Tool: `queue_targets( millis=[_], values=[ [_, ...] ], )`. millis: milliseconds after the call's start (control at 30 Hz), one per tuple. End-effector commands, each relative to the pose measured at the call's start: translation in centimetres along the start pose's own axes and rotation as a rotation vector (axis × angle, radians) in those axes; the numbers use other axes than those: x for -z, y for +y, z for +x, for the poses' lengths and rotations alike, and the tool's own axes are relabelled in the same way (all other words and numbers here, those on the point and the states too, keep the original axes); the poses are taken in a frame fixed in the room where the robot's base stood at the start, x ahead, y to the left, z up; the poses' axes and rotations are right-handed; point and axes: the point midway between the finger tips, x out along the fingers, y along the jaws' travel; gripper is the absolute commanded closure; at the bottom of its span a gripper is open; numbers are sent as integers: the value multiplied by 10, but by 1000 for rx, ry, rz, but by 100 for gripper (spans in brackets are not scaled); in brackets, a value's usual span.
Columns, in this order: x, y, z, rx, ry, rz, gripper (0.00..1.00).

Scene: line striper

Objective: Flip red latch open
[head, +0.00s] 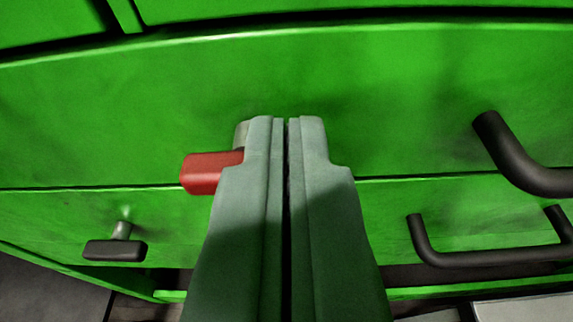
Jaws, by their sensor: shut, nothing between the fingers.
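The red latch (208,173) is a small red block in front of the green panel, just above a horizontal seam. A grey post (240,135) shows behind its right end. My gripper (286,120) is shut and empty, with its fingertips pointing at the panel just right of the latch. My left finger hides the latch's right end. I cannot tell whether the finger touches the latch.
A black latch (115,250) on a grey post sits on the lower green panel at left. Black bar handles stand out at right, one upper (520,160) and one lower (485,257). The green panel (400,95) above my gripper is clear.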

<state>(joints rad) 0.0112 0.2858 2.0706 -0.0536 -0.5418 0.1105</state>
Motion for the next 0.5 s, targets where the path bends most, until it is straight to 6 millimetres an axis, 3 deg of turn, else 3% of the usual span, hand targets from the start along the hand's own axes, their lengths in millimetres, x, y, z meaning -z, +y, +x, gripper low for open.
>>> queue_targets(
  millis=[500],
  values=[
    [-2,3,0,23,0,91,100]
  ],
)
